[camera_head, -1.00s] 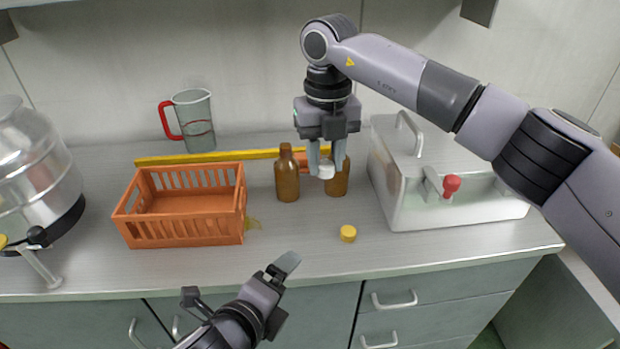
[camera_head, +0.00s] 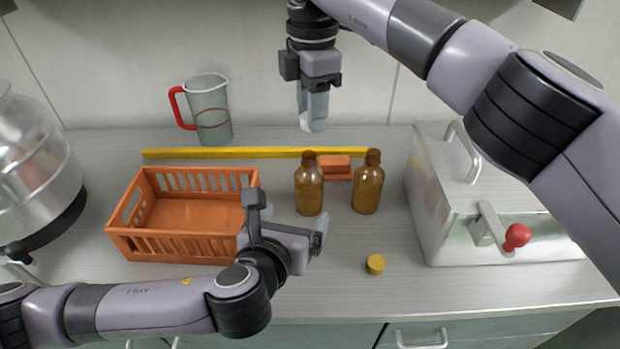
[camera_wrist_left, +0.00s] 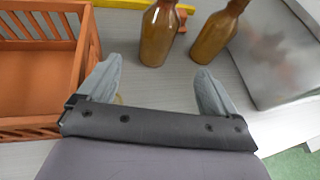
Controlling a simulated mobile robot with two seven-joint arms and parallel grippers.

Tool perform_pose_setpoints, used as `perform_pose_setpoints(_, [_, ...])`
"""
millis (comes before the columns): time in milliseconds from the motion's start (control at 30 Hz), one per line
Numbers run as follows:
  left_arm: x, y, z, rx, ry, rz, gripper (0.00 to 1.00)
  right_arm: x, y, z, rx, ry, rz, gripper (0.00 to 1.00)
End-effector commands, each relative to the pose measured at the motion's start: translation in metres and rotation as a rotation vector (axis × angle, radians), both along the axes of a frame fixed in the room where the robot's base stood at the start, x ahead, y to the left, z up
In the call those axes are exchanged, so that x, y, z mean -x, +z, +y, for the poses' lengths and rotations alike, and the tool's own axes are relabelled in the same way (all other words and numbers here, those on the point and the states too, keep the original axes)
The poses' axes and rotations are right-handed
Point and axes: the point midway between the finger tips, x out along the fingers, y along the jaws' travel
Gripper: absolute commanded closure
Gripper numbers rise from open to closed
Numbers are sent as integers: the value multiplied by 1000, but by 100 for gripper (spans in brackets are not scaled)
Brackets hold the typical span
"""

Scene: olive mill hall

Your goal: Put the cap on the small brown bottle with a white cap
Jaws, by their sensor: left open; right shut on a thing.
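Two brown bottles stand upright side by side, a left one (camera_head: 309,192) and a right one (camera_head: 367,188); I see no cap on either. Both also show in the left wrist view, left bottle (camera_wrist_left: 158,38) and right bottle (camera_wrist_left: 213,38). My right gripper (camera_head: 314,108) is shut on a small white cap (camera_head: 305,123), held in the air above and behind the left bottle. My left gripper (camera_head: 291,220) is open and empty, in front of the left bottle. In the left wrist view the left bottle stands beyond the gap between its fingers, untouched.
A yellow cap (camera_head: 375,265) lies near the counter's front. An orange crate (camera_head: 180,248) is left of my left gripper. A metal box with a red knob (camera_head: 517,236) stands right. Behind are a jug (camera_head: 211,112), a yellow strip (camera_head: 230,154) and an orange block (camera_head: 333,163).

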Motion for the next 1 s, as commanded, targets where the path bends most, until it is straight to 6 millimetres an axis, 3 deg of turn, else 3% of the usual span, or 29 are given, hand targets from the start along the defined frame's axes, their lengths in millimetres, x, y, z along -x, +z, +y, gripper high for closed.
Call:
perform_pose_setpoints(633, [-5,1,2,-50,-7,-25,8,1,2,3,0,-70,0,95])
perform_pose_setpoints(1000, [-45,-16,-9,-48,-7,-25,8,1,1,3,0,-69,0,95])
